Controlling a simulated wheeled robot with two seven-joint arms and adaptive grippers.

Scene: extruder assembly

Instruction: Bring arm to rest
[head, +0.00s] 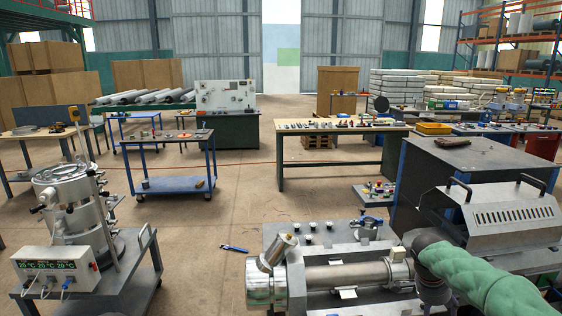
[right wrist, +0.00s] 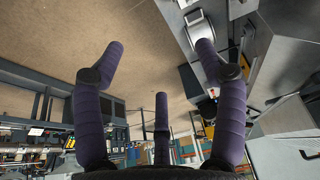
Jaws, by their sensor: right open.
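My right arm, in a green sleeve (head: 470,275), comes into the head view from the lower right. It reaches in front of the metal extruder, whose barrel (head: 345,275) lies level across the bench. My right gripper is not clear in the head view. In the right wrist view, my right gripper (right wrist: 160,65) has its purple fingers spread wide with nothing between them. The floor and parts of benches show beyond the fingers. My left arm and gripper are not in view.
A metal vessel (head: 70,205) with a temperature box (head: 55,268) stands on a cart at left. A slotted metal cover (head: 490,220) stands at right. A blue tool (head: 234,248) lies left of the extruder. Worktables (head: 345,130) stand further back, with open floor between.

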